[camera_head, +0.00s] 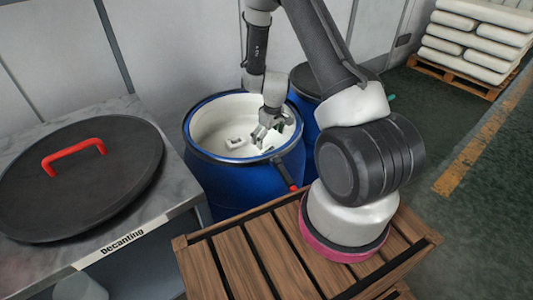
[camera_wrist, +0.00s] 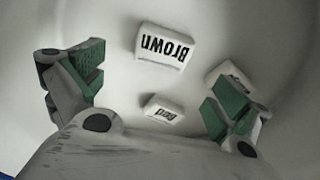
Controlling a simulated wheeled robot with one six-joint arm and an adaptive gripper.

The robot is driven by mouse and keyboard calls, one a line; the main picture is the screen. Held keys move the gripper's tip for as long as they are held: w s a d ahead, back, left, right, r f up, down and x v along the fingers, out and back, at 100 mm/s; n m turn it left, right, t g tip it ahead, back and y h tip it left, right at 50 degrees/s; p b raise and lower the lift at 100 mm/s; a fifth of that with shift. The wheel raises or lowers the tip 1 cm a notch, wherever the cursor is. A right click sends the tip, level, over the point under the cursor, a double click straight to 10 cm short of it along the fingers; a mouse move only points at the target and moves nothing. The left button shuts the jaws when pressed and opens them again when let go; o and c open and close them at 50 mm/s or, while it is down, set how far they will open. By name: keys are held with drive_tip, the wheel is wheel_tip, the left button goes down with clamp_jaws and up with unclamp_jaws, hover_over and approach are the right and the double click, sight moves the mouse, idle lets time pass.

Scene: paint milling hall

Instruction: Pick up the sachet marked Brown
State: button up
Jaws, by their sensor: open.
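The sachet marked Brown (camera_wrist: 165,47) is a small white block with black lettering. In the wrist view it lies at the upper middle, beyond my open fingers and apart from them. My gripper (camera_head: 264,134) is inside the mouth of the open blue drum (camera_head: 235,180), over its pale interior. In the wrist view my gripper (camera_wrist: 154,90) is open and empty, with green finger pads. A sachet that seems marked Red (camera_wrist: 160,112) lies nearer. A third sachet (camera_wrist: 228,74) is partly hidden by my right finger, its label unclear.
A second blue drum (camera_head: 307,108) stands behind at the right. A bench marked Decanting (camera_head: 170,205) with a black lid with a red handle (camera_head: 75,175) is at left. A wooden slatted crate (camera_head: 240,262) is in front. Stacked white sacks (camera_head: 470,45) are far right.

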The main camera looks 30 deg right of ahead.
sight(267, 150)
wheel_tip(267, 150, down, 6)
drive_tip(key=shift+f, duration=0.15)
drive_tip(key=c, duration=1.1)
